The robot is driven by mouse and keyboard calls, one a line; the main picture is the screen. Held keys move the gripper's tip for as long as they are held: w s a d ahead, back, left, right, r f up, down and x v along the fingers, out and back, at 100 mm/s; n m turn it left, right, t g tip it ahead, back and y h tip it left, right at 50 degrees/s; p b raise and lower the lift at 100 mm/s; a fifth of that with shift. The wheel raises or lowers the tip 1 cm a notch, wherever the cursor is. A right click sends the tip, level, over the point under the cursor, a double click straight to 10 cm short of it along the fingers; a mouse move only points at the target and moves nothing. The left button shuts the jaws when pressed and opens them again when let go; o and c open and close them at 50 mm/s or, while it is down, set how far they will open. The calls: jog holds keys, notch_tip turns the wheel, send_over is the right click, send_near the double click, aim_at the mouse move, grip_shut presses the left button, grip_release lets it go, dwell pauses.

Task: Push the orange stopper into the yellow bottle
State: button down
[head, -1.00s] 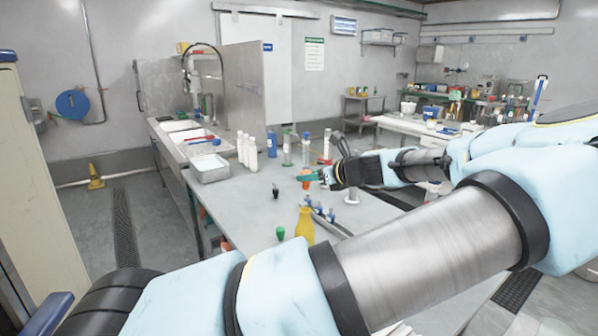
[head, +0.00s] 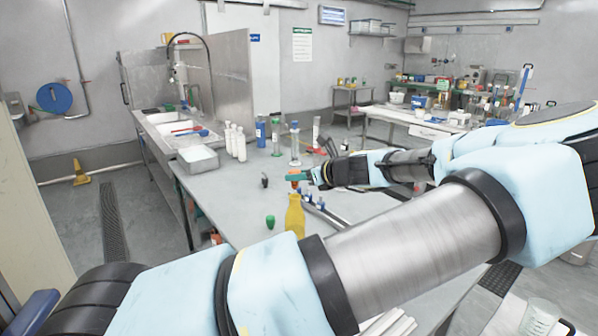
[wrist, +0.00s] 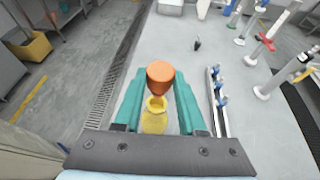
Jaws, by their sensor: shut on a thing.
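My gripper (wrist: 158,98) has teal fingers closed on the orange stopper (wrist: 160,76), which shows between the fingertips in the wrist view. The gripper also shows in the head view (head: 299,176), with the stopper (head: 296,184) at its tip. The yellow bottle (head: 295,216) stands upright on the table, just below the stopper in the head picture. In the wrist view the bottle's open mouth (wrist: 156,103) lies just below the stopper in the picture. The stopper appears outside the mouth; the exact gap between them is unclear.
A rail with blue-topped parts (wrist: 217,98) lies right of the bottle. White bottles (head: 240,146) and a white tray (head: 198,158) are farther back.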

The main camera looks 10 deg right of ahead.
jog(key=shift+f, duration=0.8)
jog(key=shift+p, duration=0.7)
dwell(1.3)
jog(key=shift+f+b, duration=0.75)
jog(key=shift+f, duration=1)
jog(key=shift+c, duration=2)
grip_release()
jog(key=b+v, duration=0.3)
jog(key=v, duration=0.7)
jog(key=shift+s+r, duration=0.25)
jog(key=shift+s, duration=0.1)
